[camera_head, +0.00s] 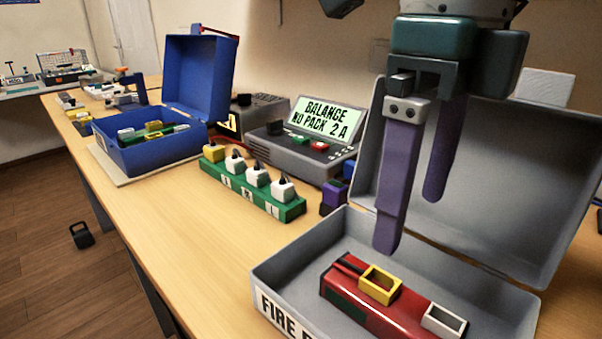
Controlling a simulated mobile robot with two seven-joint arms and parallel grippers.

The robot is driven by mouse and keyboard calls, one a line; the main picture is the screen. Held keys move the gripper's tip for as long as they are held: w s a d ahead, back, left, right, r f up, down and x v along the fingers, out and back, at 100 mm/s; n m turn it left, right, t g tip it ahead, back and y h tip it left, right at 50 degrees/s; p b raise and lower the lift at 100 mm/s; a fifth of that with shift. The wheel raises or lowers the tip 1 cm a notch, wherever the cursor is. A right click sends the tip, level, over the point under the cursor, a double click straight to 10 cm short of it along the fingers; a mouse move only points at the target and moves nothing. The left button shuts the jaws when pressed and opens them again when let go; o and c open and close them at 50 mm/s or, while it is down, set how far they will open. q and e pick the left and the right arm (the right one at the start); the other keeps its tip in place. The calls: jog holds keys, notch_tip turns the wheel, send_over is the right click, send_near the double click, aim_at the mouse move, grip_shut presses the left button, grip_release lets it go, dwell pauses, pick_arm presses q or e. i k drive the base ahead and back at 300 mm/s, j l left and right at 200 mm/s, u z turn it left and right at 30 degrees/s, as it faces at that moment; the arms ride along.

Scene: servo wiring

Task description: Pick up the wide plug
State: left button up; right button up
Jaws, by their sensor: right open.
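My right gripper (411,222) points down over the open grey box (268,282), its two purple fingers apart with nothing between them. In the box lies a red block (395,312) with a yellow rectangular socket (380,285) and a white rectangular socket (444,320). A green strip (255,197) left of the box holds a yellow plug (213,152) and several white plugs (282,188) in a row. A purple-and-black piece (334,194) stands between strip and box. I cannot tell which plug is the wide one. My left gripper is not in view.
The grey box's raised lid (500,170) stands behind my right gripper. A grey device (315,135) with a lit display reading "BALANCE NO PACK 2 A" is behind the strip. An open blue box (150,153) is farther left. The table front (190,245) is bare.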

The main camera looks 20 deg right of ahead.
aim_at(283, 191)
jog(key=i+j+z, duration=0.7)
jog(key=j, duration=0.15)
jog(key=i+j+z, duration=0.25)
jog(key=j+z, duration=0.25)
jog(key=j, duration=0.2)
